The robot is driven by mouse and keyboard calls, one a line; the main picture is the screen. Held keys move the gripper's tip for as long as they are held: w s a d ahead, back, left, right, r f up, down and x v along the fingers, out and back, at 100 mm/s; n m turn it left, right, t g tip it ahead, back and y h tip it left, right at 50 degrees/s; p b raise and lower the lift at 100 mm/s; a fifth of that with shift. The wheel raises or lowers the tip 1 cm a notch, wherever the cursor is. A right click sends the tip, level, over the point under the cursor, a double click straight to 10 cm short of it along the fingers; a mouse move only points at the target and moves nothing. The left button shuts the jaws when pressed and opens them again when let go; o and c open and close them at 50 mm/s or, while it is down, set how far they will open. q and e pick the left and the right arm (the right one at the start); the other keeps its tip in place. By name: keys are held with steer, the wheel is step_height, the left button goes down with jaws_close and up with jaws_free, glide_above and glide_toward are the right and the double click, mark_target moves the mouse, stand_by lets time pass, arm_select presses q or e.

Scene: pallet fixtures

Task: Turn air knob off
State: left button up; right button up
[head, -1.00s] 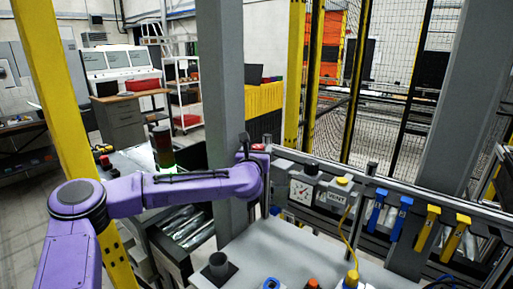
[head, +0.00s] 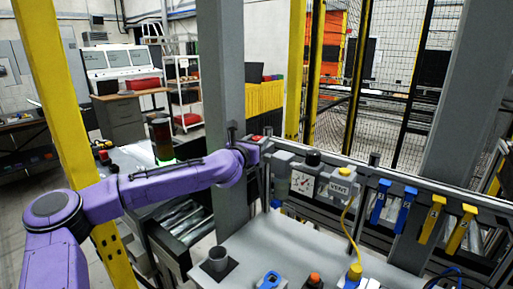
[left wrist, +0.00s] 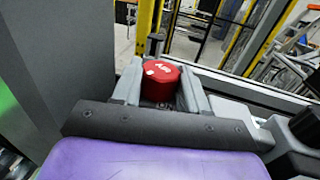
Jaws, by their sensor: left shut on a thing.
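The red air knob (left wrist: 161,80) sits upright on the fixture rail, with white lettering and a white dot on its top. It also shows in the head view (head: 256,138), partly hidden by my gripper. My left gripper (left wrist: 160,92) is shut on the knob, one grey finger on each side of it. In the head view my left gripper (head: 247,148) is at the left end of the rail, beside the grey post. My right gripper is not in view.
A round gauge (head: 301,183) and a VENT block (head: 341,187) stand along the rail. Blue handles (head: 380,200) and yellow handles (head: 431,219) hang farther right. A grey post (head: 220,75) rises close to my gripper.

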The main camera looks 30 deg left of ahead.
arm_select(q)
steer(key=shift+a+m+h, duration=0.2)
steer(key=shift+m+h, duration=1)
steer(key=shift+h, duration=1)
steer(key=o, duration=1.1)
steer(key=shift+c, duration=0.2)
steer(key=s+p, duration=0.3)
steer(key=s, duration=0.7)
steer(key=shift+s+a+p, duration=0.25)
steer(key=shift+a+p, duration=0.05)
steer(key=shift+a, duration=0.15)
steer(key=shift+s+a, duration=0.1)
